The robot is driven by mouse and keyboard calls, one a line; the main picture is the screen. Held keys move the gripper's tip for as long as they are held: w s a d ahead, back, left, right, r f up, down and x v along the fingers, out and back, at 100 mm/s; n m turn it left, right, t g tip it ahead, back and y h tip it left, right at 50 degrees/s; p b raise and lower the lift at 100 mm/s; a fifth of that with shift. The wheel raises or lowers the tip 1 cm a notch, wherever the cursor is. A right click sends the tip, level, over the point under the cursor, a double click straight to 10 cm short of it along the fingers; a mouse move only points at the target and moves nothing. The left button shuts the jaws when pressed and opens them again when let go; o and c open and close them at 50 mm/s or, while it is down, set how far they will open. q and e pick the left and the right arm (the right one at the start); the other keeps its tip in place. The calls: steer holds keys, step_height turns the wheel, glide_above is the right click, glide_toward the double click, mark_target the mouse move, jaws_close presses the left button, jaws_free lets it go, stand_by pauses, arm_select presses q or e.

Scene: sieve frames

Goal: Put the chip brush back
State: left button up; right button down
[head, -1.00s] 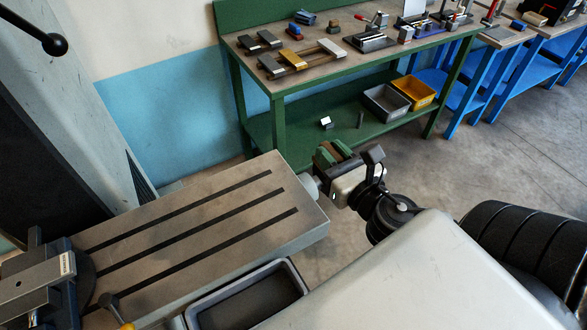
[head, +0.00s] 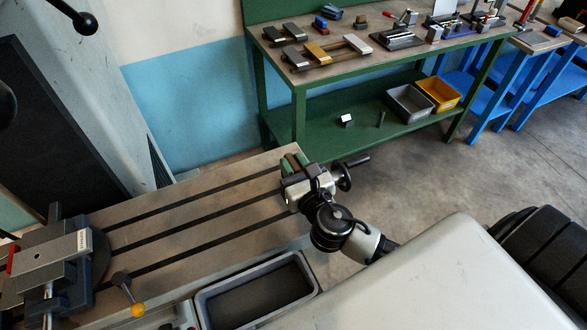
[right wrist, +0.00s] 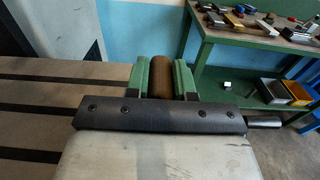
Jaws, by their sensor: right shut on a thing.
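My right gripper (head: 294,162) is at the far right corner of the slotted machine table (head: 190,222) in the head view. In the right wrist view its green finger pads are shut on a brown rounded piece, which I take for the chip brush (right wrist: 161,77). Only a short brown part shows between the pads. The rest of the brush is hidden behind the dark gripper body, and I cannot see bristles. I cannot tell whether the brush touches the table. My left gripper is not in view.
A dark open tray (head: 205,305) sits in front. Behind is a green bench (head: 300,105) with tools, plus grey (head: 408,117) and yellow (head: 455,106) bins below. Mid-table is clear.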

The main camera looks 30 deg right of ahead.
steer(key=shift+f, duration=0.75)
steer(key=shift+f, duration=0.2)
steer(key=c, duration=1)
jaws_free()
steer(key=shift+o, duration=0.2)
steer(key=shift+r, duration=0.25)
steer(key=shift+s+f, duration=0.15)
steer(key=shift+s, duration=0.2)
steer(key=s+b, duration=0.1)
steer(key=s, duration=0.2)
steer(key=s+b, duration=0.1)
steer(key=s, duration=0.3)
steer(key=s+b, duration=0.1)
steer(key=s, duration=0.2)
steer(key=shift+s+a, duration=0.15)
steer(key=shift+a, duration=0.15)
steer(key=shift+s, duration=0.55)
